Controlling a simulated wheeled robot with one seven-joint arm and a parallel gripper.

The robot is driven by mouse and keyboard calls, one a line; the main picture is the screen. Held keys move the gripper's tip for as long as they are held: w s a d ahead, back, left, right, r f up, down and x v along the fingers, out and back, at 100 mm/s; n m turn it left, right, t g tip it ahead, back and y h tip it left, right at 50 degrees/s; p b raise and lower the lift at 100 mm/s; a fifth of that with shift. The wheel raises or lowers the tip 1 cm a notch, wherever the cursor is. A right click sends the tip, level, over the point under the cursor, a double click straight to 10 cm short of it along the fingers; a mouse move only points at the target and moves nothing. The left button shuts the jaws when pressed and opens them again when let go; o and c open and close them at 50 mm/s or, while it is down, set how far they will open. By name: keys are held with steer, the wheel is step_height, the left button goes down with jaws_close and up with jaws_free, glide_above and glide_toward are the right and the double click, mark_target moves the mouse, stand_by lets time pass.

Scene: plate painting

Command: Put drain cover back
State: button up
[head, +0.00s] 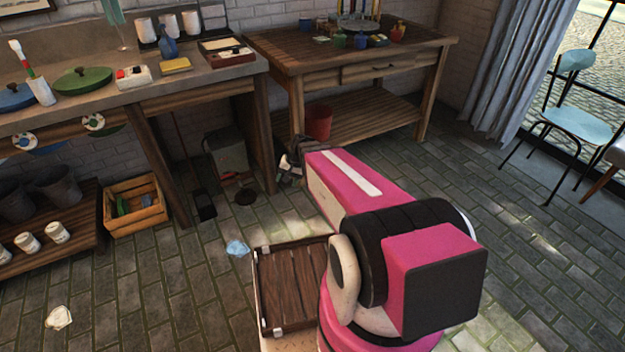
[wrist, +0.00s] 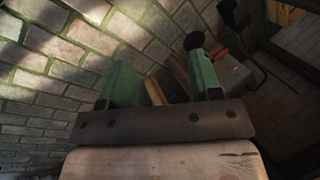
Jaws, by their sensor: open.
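A small round black disc (head: 245,197) lies on the tiled floor, left of my gripper (head: 288,170), in the head view. I cannot tell whether it is the drain cover or the drain opening. In the wrist view my gripper (wrist: 160,62) has its two green fingers spread, with nothing clearly held between them. A round dark disc (wrist: 194,40) shows just beyond the right fingertip, apparently apart from it. My arm hides part of the floor in the head view.
A grey bin (head: 227,152) stands behind the disc, and a flat dark rectangle (head: 204,205) lies to its left. A wooden crate (head: 134,206), a workbench (head: 350,62) and a blue crumpled piece (head: 237,248) are nearby.

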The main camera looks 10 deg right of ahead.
steer(key=s+d+r+n+g+h, duration=0.1)
steer(key=s+d+r+n+h, duration=0.2)
steer(key=s+d+r, duration=0.4)
steer(key=s+d+h, duration=0.1)
steer(key=s, duration=0.2)
steer(key=shift+s+r, duration=0.15)
steer(key=shift+r, duration=0.05)
steer(key=shift+a, duration=0.1)
stand_by(0.4)
